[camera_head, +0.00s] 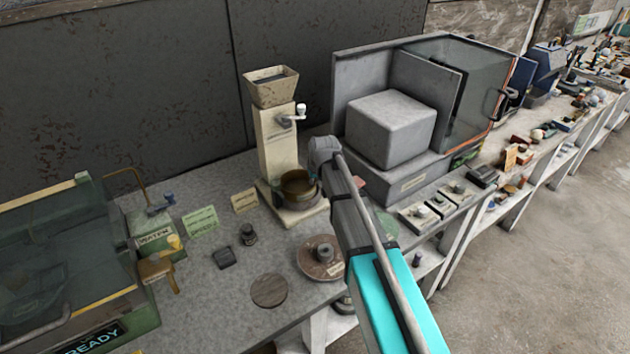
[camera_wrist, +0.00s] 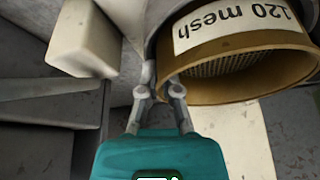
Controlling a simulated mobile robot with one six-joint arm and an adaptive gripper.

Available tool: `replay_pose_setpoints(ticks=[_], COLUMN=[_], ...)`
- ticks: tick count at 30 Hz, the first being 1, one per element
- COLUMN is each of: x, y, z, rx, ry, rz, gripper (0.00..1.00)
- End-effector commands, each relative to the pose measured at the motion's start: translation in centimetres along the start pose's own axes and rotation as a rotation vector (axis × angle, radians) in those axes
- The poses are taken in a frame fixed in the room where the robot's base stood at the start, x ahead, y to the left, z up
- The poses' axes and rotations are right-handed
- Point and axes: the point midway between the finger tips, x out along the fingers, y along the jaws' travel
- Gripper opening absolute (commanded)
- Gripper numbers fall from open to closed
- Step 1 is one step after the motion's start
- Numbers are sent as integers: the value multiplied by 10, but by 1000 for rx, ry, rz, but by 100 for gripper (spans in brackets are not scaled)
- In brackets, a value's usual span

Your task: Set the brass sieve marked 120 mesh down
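The brass sieve (camera_wrist: 240,45) carries a white label reading "120 mesh", which appears upside down in the wrist view. Its woven mesh shows inside the round brass wall. In the head view the sieve (camera_head: 297,184) is low in front of the cream column of the hopper mill, over its base plate. My gripper (camera_wrist: 160,80) reaches it from the right in the head view, and its two fingers close on the sieve's rim. I cannot tell whether the sieve touches the base or hangs just above it.
The hopper mill (camera_head: 276,135) rises just behind the sieve. A grey block (camera_head: 390,125) and glass-fronted cabinet stand right. A round brown plate (camera_head: 320,258) with a weight, a flat brown disc (camera_head: 269,290) and a small dark weight (camera_head: 248,235) lie in front. Bench (camera_head: 215,300) is bare between them.

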Motion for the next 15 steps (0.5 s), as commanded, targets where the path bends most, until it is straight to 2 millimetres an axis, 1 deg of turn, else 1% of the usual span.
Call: replay_pose_setpoints(ticks=[2,8,9,10,15], x=[2,1,1,1,1], y=[0,0,0,0,0], z=[1,0,0,0,0], rx=[0,0,0,0,0], ry=[0,0,0,0,0], rz=[0,0,0,0,0], gripper=[0,36,44,49,49])
